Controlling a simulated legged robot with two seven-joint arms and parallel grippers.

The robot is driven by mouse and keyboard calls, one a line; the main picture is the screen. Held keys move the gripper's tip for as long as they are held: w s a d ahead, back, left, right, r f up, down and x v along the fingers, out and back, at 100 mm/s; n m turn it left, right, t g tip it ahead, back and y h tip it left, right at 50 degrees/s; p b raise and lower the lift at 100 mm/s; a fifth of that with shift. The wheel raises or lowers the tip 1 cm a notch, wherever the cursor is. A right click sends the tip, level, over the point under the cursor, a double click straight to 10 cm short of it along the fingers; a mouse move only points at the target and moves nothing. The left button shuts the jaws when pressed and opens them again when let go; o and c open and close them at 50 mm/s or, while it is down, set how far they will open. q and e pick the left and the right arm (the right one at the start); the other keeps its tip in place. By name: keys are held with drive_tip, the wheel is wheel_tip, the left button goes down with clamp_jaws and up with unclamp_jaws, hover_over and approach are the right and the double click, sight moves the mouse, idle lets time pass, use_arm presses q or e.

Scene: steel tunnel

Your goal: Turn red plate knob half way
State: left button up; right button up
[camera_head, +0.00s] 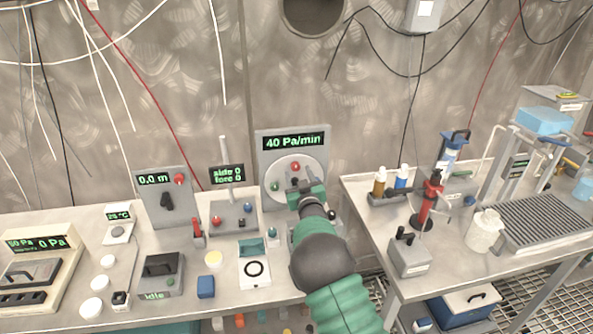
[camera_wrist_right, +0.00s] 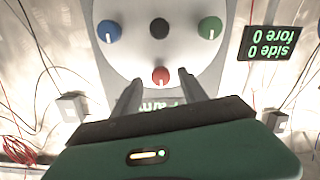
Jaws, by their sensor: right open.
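A round light plate (camera_head: 312,166) sits on an upright grey panel under a display reading 40 Pa/min. The red knob (camera_head: 296,166) is at the plate's top. In the right wrist view, which is upside down, the red knob (camera_wrist_right: 160,76) shows with a pale mark pointing down in the picture, toward the display. My right gripper (camera_head: 304,188) is in front of the plate, its body hiding part of it. In the wrist view its fingertips (camera_wrist_right: 160,84) are apart on both sides of the red knob; contact cannot be told. My left gripper is not in view.
The plate also has a green knob (camera_wrist_right: 210,27), a black knob (camera_wrist_right: 159,28) and a blue knob (camera_wrist_right: 110,31). A panel reading side 0, fore 0 (camera_head: 227,176) stands to the left. A white pad with a black ring (camera_head: 254,272) lies on the table in front.

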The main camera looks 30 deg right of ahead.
sight(296, 169)
drive_tip(key=shift+x, duration=1.55)
drive_tip(key=shift+a, duration=0.1)
clamp_jaws()
